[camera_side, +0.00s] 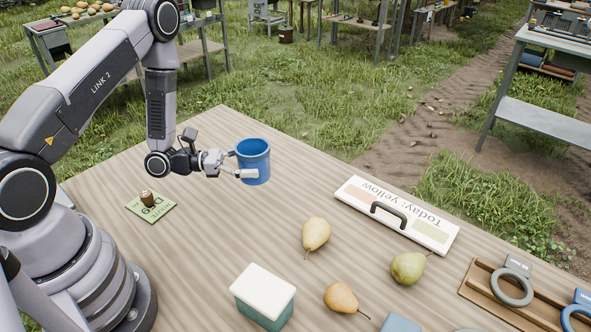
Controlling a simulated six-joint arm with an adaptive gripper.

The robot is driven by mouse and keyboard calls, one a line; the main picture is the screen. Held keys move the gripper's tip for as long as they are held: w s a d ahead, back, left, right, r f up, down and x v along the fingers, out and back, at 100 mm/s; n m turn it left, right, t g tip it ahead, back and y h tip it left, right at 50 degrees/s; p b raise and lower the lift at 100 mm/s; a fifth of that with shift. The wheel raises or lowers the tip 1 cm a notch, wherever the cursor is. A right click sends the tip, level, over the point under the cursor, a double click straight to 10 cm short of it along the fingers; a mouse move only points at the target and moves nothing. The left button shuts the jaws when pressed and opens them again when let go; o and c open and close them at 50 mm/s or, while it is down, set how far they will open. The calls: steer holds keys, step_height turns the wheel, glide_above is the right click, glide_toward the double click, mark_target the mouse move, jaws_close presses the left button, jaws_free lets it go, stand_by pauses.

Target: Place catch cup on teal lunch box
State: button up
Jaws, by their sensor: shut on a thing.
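The catch cup (256,165) is a blue mug-like cup, held upright above the wooden table near its back left part. My gripper (243,163) is shut on the cup from its left side. I cannot tell exactly how high the cup hangs. The teal lunch box (264,314) stands at the front middle of the table, with a white lid (263,288) on it. Its lid is bare. The cup is well behind the box and apart from it.
Two yellow pears (316,233) (341,298) and a greenish pear (408,268) lie right of the box. A sign (396,217) with a dark handle lies behind them. A green card (150,208) bears a small brown object. A wooden rack (480,290) holds rings at right.

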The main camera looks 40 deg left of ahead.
steer(key=s+d+r+m+g+h, duration=0.1)
steer(key=s+d+m+g+h, duration=0.3)
steer(key=d, duration=0.5)
steer(key=m+g, duration=0.4)
steer(key=g, duration=0.4)
glide_above(262, 288)
steer(key=shift+f, duration=2.95)
steer(key=shift+f, duration=0.1)
steer(key=o, duration=1)
steer(key=shift+o, duration=0.2)
